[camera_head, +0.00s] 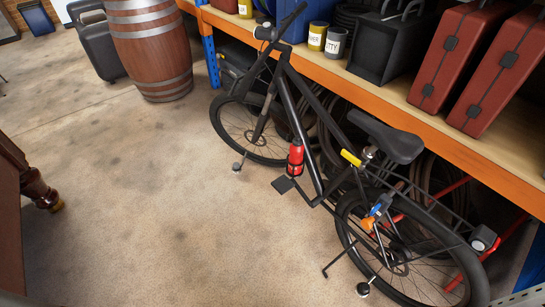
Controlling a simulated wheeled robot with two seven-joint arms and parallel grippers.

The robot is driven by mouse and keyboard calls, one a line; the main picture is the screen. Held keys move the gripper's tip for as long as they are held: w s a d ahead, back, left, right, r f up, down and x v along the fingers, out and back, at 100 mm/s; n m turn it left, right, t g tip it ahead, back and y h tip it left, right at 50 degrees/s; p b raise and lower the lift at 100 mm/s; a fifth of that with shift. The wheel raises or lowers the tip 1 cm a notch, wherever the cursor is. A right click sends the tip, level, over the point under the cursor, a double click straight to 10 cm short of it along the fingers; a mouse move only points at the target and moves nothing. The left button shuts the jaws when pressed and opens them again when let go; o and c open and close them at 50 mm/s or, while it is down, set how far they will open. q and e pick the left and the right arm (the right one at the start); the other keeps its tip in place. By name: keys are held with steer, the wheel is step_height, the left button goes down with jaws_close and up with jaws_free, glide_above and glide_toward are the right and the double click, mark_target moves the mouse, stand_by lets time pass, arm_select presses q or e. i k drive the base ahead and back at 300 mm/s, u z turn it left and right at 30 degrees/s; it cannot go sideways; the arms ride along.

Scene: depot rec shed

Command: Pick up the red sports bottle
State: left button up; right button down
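The red sports bottle (296,156) is small in the head view, right of the middle. The bicycle stands on the floor in front of a shelf. Neither of my grippers shows in this view.
An orange-edged shelf (490,165) behind the bicycle carries red cases (463,50), a black box (380,50) and cans. A wooden barrel (150,45) and a dark suitcase (97,42) stand at the back left. A wooden furniture leg (38,188) is at left. The floor (150,200) between is clear.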

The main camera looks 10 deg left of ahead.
mark_target(297, 148)
steer(key=k, duration=0.65)
steer(key=z, duration=0.7)
steer(key=i, duration=1.25)
steer(key=z, duration=0.2)
